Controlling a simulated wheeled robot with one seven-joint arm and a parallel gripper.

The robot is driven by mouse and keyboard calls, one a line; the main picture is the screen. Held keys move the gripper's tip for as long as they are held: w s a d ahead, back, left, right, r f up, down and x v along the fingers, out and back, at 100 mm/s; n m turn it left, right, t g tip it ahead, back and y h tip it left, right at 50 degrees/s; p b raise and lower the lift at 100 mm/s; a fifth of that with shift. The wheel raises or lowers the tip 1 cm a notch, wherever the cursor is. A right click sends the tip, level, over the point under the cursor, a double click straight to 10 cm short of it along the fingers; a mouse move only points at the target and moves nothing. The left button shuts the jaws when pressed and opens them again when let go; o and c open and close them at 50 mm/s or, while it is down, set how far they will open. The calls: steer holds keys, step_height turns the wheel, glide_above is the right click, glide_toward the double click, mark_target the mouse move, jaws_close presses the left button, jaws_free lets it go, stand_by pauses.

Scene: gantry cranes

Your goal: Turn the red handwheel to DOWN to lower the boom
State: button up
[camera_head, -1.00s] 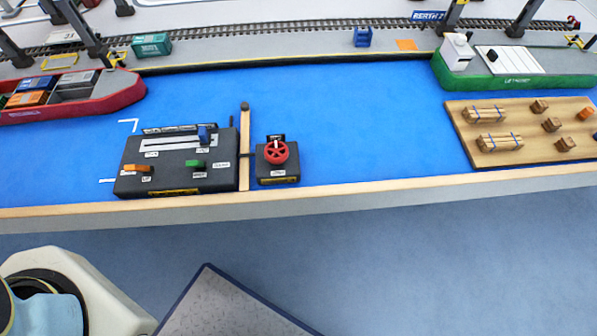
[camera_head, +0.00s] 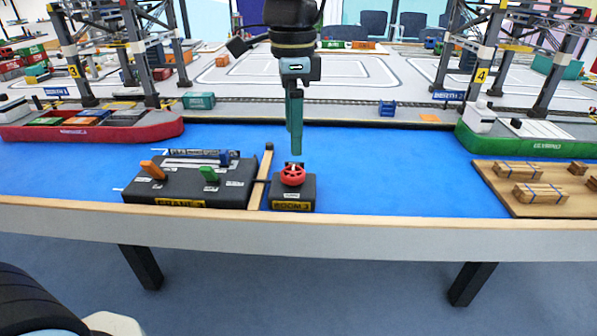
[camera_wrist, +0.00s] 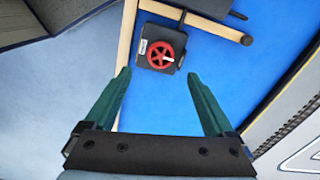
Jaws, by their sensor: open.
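The red handwheel (camera_head: 292,175) sits on top of a small black box (camera_head: 293,194) labelled BOOM 3, near the table's front edge. In the wrist view the handwheel (camera_wrist: 161,55) shows from above, with a white mark on it, beyond the fingertips and between their lines. My gripper (camera_head: 295,150) hangs fingers down above the handwheel in the head view, apart from it. In the wrist view its two green fingers (camera_wrist: 162,75) are spread wide with nothing between them.
A larger black control box (camera_head: 190,190) with orange, green and blue levers stands left of the handwheel, past a wooden strip (camera_head: 261,175). A wooden board with crates (camera_head: 500,190) lies at right. Blue surface (camera_head: 400,180) between is clear. Model ships and cranes stand behind.

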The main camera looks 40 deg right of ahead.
mark_target(293, 172)
step_height(293, 172, down, 8)
steer(key=shift+r, duration=0.1)
stand_by(0.4)
steer(key=c, duration=1.4)
